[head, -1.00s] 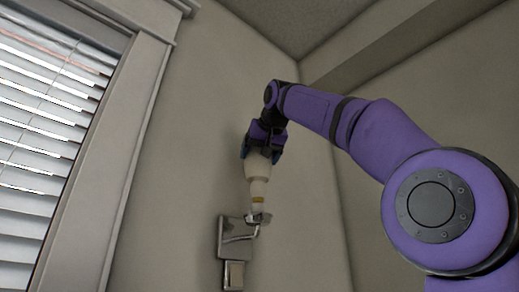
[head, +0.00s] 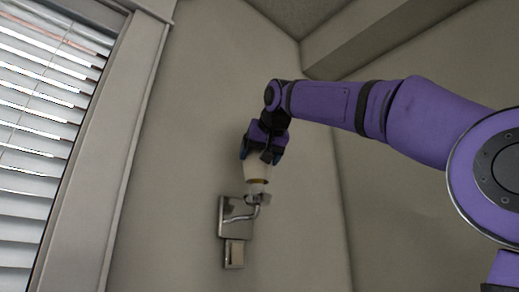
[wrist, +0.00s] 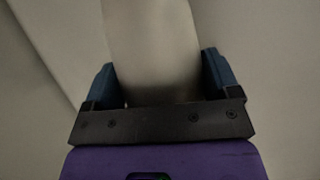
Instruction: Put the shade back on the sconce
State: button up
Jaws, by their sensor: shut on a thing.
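The pale shade (head: 257,170) is upright in my gripper (head: 261,156), just above the sconce's cup. In the wrist view, the shade (wrist: 153,48) fills the space between the two blue fingers of my gripper (wrist: 160,78). The sconce (head: 231,216) has a shiny square backplate on the wall and a curved arm ending in a small cup (head: 258,198). A gold band (head: 257,181) and a short pale stem show between the shade's lower edge and the cup. The shade appears to surround the upper part of the pale stem; its exact seating is too small to tell.
A light switch plate (head: 234,254) is on the wall just below the sconce. A window with white blinds (head: 45,130) and a wide frame (head: 125,140) stands to the left. The wall (head: 300,200) to the right of the sconce is bare.

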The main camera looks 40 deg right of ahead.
aim_at(262, 163)
jog(key=shift+f, duration=1.25)
jog(key=shift+s+f, duration=0.1)
jog(key=shift+f, duration=0.45)
dwell(1.0)
jog(key=o, duration=0.6)
jog(key=v, duration=1)
jog(key=shift+s+a+r, duration=0.1)
jog(key=shift+s+a, duration=0.05)
jog(key=shift+s, duration=0.25)
jog(key=a+f+n+g+y, duration=0.1)
jog(key=a+f+n+g, duration=0.1)
jog(key=f, duration=1.1)
jog(key=a+f+n+g+y, duration=0.1)
jog(key=a+f+g+y, duration=0.1)
jog(key=f, duration=1.1)
jog(key=s+a+f+g, duration=0.1)
jog(key=s+f, duration=0.1)
jog(key=f, duration=0.6)
jog(key=s+a+f+n+g+y, duration=0.1)
jog(key=s+f, duration=0.2)
jog(key=f, duration=0.5)
jog(key=s+f+g, duration=0.1)
jog(key=s+f, duration=0.1)
jog(key=f, duration=0.7)
jog(key=shift+s+a+n+g, duration=0.2)
jog(key=shift+a+n+g, duration=0.1)
jog(key=shift+a, duration=0.1)
